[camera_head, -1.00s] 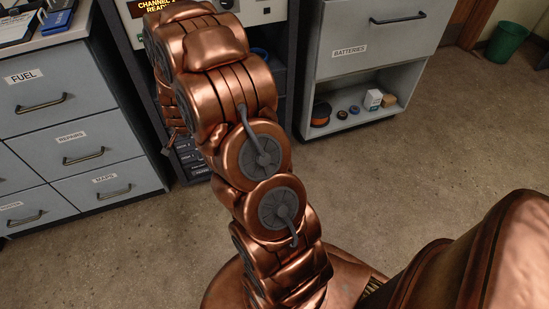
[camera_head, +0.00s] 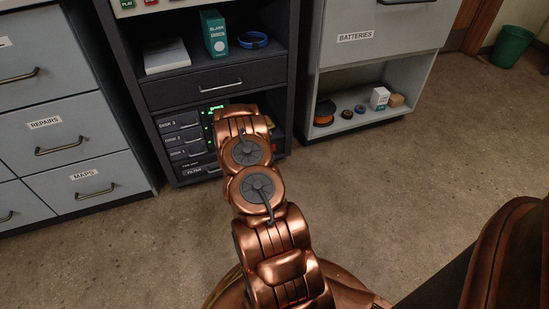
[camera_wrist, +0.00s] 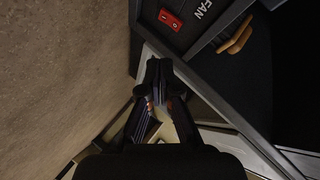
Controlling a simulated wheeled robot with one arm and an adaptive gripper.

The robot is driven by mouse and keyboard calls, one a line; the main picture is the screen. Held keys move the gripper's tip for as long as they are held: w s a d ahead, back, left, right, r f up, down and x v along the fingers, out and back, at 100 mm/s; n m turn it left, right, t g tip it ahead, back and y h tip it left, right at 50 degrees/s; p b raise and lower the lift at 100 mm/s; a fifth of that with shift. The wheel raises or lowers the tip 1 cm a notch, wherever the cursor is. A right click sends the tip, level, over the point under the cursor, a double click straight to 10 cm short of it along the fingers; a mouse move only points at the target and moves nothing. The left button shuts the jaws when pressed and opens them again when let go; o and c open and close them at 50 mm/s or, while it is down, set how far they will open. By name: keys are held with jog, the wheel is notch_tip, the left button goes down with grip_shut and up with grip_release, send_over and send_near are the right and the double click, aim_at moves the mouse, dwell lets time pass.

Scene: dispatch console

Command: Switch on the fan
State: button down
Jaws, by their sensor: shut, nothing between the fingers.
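In the wrist view a small red switch (camera_wrist: 170,20) sits on a dark panel beside the white label FAN (camera_wrist: 204,8). My gripper (camera_wrist: 158,72) is shut and empty, its fingertips below the switch in the picture and apart from it. I cannot tell which way the switch is set. In the head view my arm reaches down to the lower part of the dark console rack (camera_head: 217,88) and hides my gripper. No fan itself can be made out.
Disk drawers (camera_head: 180,137) with green lights are left of my arm. In the wrist view a tan curved object (camera_wrist: 235,38) lies in a dark recess near the label. A grey batteries cabinet (camera_head: 372,62) stands at right. The floor (camera_head: 420,180) in front is clear.

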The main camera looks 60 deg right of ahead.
aim_at(274, 147)
jog(key=s+d+f+m+h+b, duration=0.1)
jog(key=s+d+f, duration=0.1)
jog(key=s+f, duration=0.2)
jog(key=shift+s+d+f+g+h, duration=0.2)
jog(key=shift+s+g+h, duration=0.15)
jog(key=shift+s, duration=0.2)
jog(key=shift+w+b, duration=0.1)
jog(key=shift+b, duration=0.2)
jog(key=shift+w+d+f+b, duration=0.2)
jog(key=shift+w+d+b, duration=0.15)
jog(key=shift+w+d, duration=0.65)
jog(key=shift+w+d+f+b, duration=0.25)
jog(key=shift+w+d, duration=0.35)
jog(key=shift+w, duration=0.75)
jog(key=shift+w+d+f+b, duration=0.1)
jog(key=shift+w+d+b, duration=0.3)
jog(key=shift+w+d, duration=0.6)
jog(key=shift+w+a, duration=0.15)
jog(key=shift+w, duration=0.15)
jog(key=shift+w+d, duration=0.2)
jog(key=shift+w, duration=0.2)
